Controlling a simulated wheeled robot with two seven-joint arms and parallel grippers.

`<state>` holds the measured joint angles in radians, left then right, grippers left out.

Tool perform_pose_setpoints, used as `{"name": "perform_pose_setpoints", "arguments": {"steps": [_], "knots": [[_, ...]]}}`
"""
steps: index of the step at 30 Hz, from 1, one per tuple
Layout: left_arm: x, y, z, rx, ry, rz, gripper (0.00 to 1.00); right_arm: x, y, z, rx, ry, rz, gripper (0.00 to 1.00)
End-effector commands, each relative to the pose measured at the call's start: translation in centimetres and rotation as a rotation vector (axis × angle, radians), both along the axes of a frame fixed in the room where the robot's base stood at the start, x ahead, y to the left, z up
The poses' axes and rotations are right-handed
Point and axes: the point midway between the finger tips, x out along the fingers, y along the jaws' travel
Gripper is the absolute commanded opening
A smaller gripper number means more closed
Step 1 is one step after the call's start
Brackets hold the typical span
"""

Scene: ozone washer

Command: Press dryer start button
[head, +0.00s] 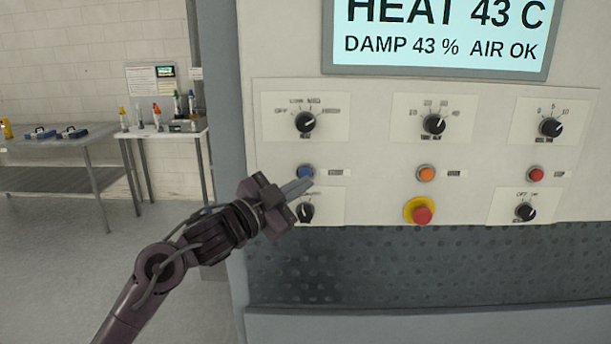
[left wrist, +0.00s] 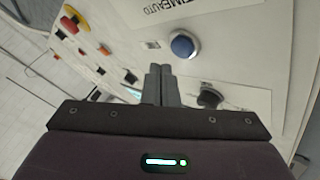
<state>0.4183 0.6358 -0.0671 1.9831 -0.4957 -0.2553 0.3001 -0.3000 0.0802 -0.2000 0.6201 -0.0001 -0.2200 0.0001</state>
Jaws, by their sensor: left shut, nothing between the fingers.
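The dryer's control panel (head: 370,200) faces me in the head view. A blue button (head: 306,172) sits at its left with a small label, too small to read surely. An orange button (head: 426,174) and a red button (head: 535,174) sit in the same row. My left gripper (head: 298,187) is shut and empty, its tips just below the blue button in the head view. In the left wrist view the blue button (left wrist: 184,45) lies above and right of the shut fingertips (left wrist: 160,68), with a gap in the picture. I cannot tell whether they touch the panel. My right gripper is not in view.
A red emergency knob on a yellow base (head: 420,212) and several black dials, one (head: 306,213) close to my gripper, stick out from the panel. A display (head: 440,40) is above. Tables (head: 60,143) with bottles and blue cases stand at the left.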

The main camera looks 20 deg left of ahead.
Motion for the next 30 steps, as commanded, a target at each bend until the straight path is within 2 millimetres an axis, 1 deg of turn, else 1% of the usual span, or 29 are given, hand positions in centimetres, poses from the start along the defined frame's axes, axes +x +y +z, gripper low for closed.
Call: {"name": "perform_pose_setpoints", "arguments": {"steps": [6,12,30], "knots": [[-2.2,-0.7,-0.1,0.000,0.000,-0.001,0.00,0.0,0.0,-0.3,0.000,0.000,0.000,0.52],[-3.7,-1.1,-0.1,0.001,-0.001,-0.001,0.00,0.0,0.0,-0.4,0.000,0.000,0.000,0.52],[-3.9,-1.1,0.0,0.000,-0.001,-0.001,0.00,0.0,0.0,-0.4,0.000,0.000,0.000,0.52]]}}
